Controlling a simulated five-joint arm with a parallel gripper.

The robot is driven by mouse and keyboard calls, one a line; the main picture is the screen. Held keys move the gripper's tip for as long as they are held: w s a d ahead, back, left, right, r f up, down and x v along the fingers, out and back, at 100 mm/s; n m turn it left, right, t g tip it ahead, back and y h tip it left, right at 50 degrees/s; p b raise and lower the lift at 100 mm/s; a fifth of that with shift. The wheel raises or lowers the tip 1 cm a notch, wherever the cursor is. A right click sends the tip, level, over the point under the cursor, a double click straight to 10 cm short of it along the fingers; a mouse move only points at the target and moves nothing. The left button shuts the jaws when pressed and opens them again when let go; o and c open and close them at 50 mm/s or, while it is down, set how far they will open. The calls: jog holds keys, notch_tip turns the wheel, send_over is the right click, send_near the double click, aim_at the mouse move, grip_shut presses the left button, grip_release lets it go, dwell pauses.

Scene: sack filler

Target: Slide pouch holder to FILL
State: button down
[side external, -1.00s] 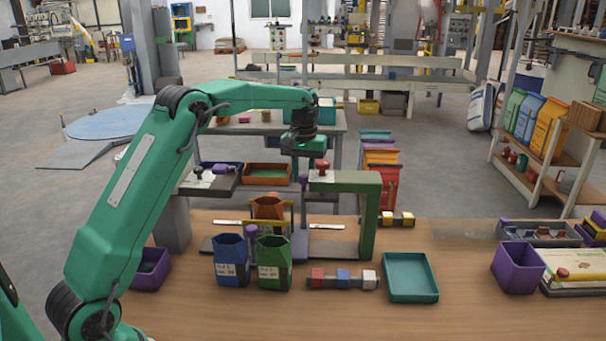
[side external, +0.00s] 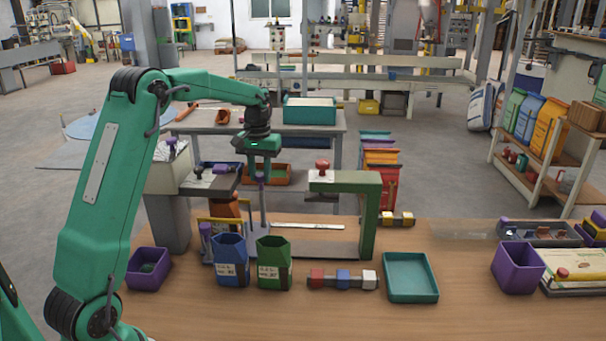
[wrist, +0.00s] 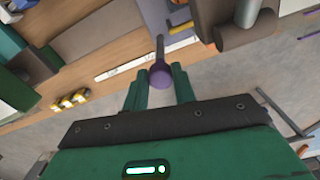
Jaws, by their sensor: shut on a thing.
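The pouch holder, with a yellow bar (side external: 214,221) across it, stands behind the blue and green pouches and carries an orange pouch (side external: 226,209), partly hidden behind the blue one. A tall post with a purple knob (side external: 261,178) rises at its right. My gripper (side external: 262,168) is shut on this purple knob, which also shows between the two green fingers in the wrist view (wrist: 160,76). I cannot read any FILL mark.
A green arch with a red knob (side external: 322,165) stands right of the holder. In front are a blue pouch (side external: 231,262), a green pouch (side external: 273,264), a row of coloured blocks (side external: 343,280), a teal tray (side external: 410,279) and a purple bin (side external: 148,270).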

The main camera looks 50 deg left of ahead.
jog(key=shift+s+a, duration=0.5)
jog(key=shift+a, duration=0.1)
jog(key=c, duration=1.1)
grip_release()
jog(key=shift+d, duration=0.1)
jog(key=shift+r, duration=0.45)
notch_tip(320, 180, up, 7)
